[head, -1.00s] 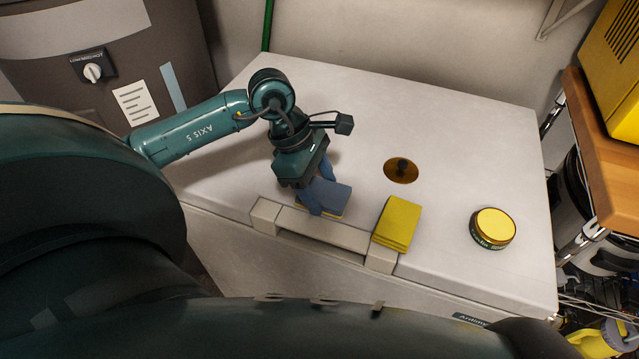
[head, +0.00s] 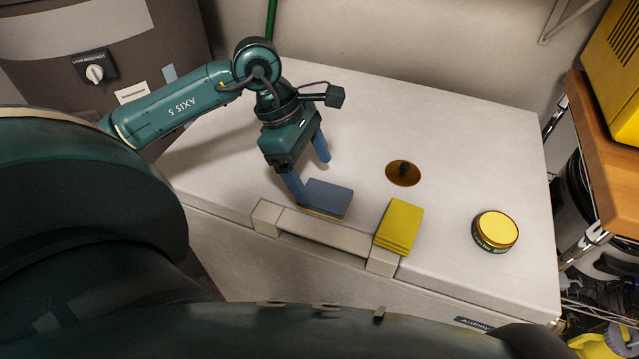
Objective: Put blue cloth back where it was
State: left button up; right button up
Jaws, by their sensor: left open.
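The blue cloth (head: 328,197) is a folded blue-grey square with a yellow edge showing beneath it. It lies flat on the white top (head: 450,130) of the appliance, just behind the handle. My left gripper (head: 309,180) is open, with its blue fingers apart. It stands just behind and left of the cloth. One finger is by the cloth's left side and the other is farther back, over bare surface. Whether the near finger touches the cloth I cannot tell. My right gripper is not in view.
A round yellow-lidded tin (head: 496,229) stands farther right. The back of the top is clear.

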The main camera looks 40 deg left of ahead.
pick_arm(q)
jog(key=v, duration=0.7)
dwell(0.4)
